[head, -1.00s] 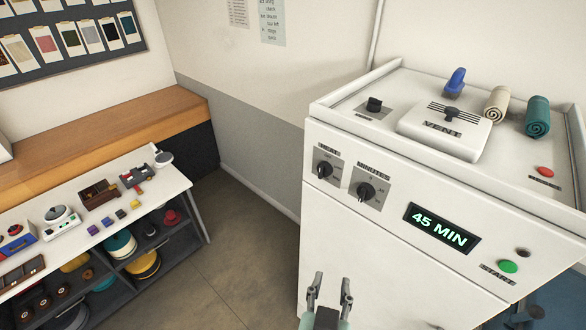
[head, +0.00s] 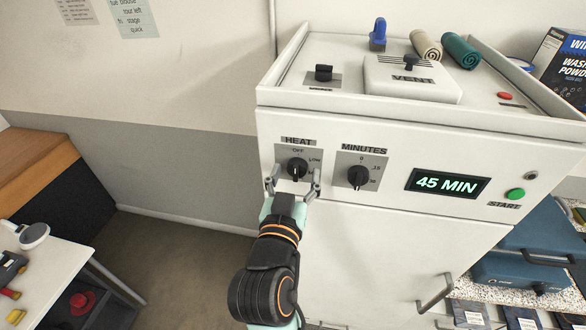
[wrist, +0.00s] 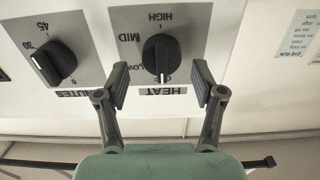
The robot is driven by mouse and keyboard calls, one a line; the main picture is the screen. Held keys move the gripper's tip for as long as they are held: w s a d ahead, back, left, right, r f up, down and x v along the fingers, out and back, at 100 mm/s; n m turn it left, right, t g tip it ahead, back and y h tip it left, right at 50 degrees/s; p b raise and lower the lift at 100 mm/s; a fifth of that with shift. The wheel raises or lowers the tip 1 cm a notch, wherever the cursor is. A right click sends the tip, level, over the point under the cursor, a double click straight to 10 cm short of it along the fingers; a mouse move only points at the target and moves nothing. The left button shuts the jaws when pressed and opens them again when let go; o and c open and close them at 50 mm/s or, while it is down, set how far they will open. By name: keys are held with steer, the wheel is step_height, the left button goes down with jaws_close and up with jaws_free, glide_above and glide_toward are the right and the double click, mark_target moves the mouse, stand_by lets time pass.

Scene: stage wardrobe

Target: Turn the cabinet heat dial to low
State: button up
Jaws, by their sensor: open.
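The heat dial (head: 297,168) is a black knob on a grey plate at the left of the white cabinet's (head: 400,235) front, marked OFF at the top and LOW at upper right. It also shows in the wrist view (wrist: 161,55), upside down, with HIGH, MID and LOW readable. My gripper (head: 293,183) is open in front of the dial. In the wrist view its fingertips (wrist: 160,82) are spread to either side of the knob's OFF end, apparently not touching it.
The black minutes dial (head: 358,177) sits close to the right of the heat dial. Further right are the display (head: 447,184) reading 45 MIN and the green start button (head: 515,194). The cabinet's top edge overhangs above the dials. Space left of the cabinet is free.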

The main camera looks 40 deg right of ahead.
steer(key=shift+w+d, duration=0.4)
steer(key=shift+d, duration=0.1)
steer(key=c, duration=1.1)
steer(key=shift+f, duration=0.1)
steer(key=shift+m+b, duration=0.3)
steer(key=shift+b, duration=0.25)
steer(key=shift+f+m+b, duration=0.2)
steer(key=shift+m+b, duration=0.4)
steer(key=shift+b, duration=0.2)
steer(key=m+b, duration=0.2)
steer(key=b, duration=0.1)
steer(key=shift+s+m, duration=0.1)
steer(key=shift+m, duration=0.2)
steer(key=m+b, duration=0.4)
steer(key=shift+s+d, duration=0.1)
steer(key=shift+m+b, duration=1.05)
steer(key=shift+m, duration=0.55)
steer(key=shift+r, duration=0.1)
